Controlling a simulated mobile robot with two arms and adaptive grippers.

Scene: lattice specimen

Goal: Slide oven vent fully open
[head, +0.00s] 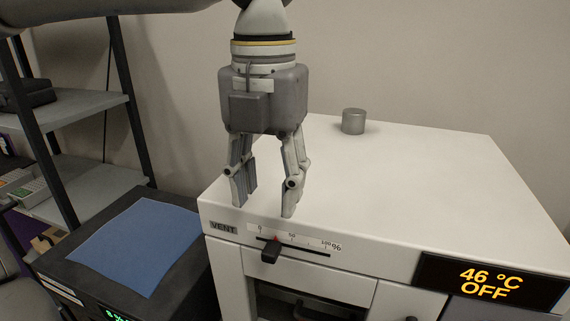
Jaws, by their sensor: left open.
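The white oven (400,190) fills the middle and right of the head view. On its upper front edge is a VENT label (223,227) beside a slot with a printed percent scale (305,240). The dark vent slider knob (271,252) sits in the left part of the slot, with a small red pointer above it, well left of the 100% end. My left gripper (263,208) points down above the oven's front edge, fingers apart and empty. It is above and behind the knob and does not grip it. My right gripper is not in view.
A metal cylinder (353,121) stands on the oven top at the back. A display (490,284) reads 46 °C OFF. A dark unit with a blue mat (135,243) stands left of the oven, and shelves (75,112) are behind it.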

